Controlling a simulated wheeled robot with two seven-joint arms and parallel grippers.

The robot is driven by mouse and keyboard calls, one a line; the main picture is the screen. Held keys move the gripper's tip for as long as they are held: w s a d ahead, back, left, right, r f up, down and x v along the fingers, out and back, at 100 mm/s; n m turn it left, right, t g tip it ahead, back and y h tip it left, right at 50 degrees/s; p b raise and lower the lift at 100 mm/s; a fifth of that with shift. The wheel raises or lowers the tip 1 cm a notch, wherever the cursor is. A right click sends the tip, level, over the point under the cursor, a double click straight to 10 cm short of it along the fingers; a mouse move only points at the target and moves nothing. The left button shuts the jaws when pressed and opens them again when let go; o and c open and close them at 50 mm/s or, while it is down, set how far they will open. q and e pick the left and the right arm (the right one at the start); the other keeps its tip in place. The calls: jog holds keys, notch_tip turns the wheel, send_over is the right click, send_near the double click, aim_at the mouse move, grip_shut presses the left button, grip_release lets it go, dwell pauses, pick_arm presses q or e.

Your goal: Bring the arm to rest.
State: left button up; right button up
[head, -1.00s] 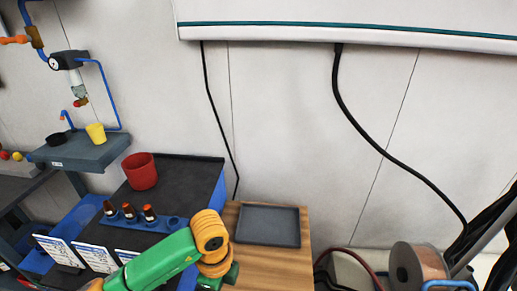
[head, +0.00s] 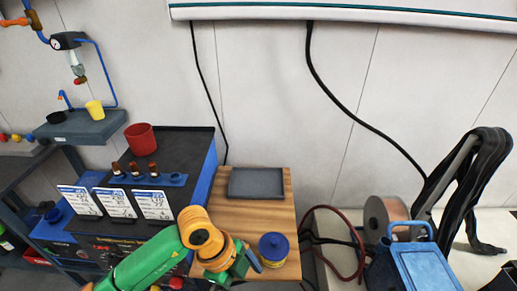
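My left arm, green and orange, comes in from the lower left. Its wrist bends down over the left edge of the wooden table (head: 262,208). My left gripper (head: 246,265) is at the lower middle, beside a round blue-lidded jar (head: 273,247) that stands on the table. A dark bluish finger-like part shows between the green wrist and the jar. The fingertips are not clear, so I cannot tell whether the gripper is open or touches the jar. My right gripper is out of view.
A grey tray (head: 256,183) lies at the table's back. To the left, a dark cabinet holds a red cup (head: 140,139), several small bottles and white cards (head: 117,203). On the right are a wire spool (head: 384,218), a blue case (head: 425,265) and cables. The table's middle is bare.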

pick_arm(q)
jog(key=s+d+r+m+h, duration=0.2)
jog(key=s+d+r+h, duration=0.2)
jog(key=d+r+h, duration=1)
jog(key=w+a+r+n+t, duration=0.9)
jog(key=r+n+t, duration=0.15)
jog(key=t, duration=0.45)
jog(key=w+a+f+n+t+y, duration=0.2)
jog(key=w+a+n+t+y, duration=0.2)
jog(key=a+n+t+y, duration=0.3)
jog(key=a+f+n+g+y, duration=0.5)
jog(key=a+f+n+y, duration=0.3)
jog(key=a+f+y, duration=0.4)
jog(key=s+f+m+g+h, duration=0.1)
jog(key=s+f+m+g, duration=0.2)
jog(key=s+f+g, duration=1.35)
jog(key=s+f+t, duration=0.1)
jog(key=s+f, duration=0.2)
jog(key=f, duration=0.7)
jog(key=s+f+t, duration=0.2)
jog(key=s+f, duration=0.1)
jog(key=f, duration=0.7)
jog(key=s+a+f+g, duration=0.1)
jog(key=s+a+f, duration=0.1)
jog(key=s+f, duration=0.6)
jog(key=s, duration=0.3)
jog(key=shift+a+f+g, duration=0.15)
jog(key=shift+f+g, duration=0.15)
jog(key=shift+g, duration=0.05)
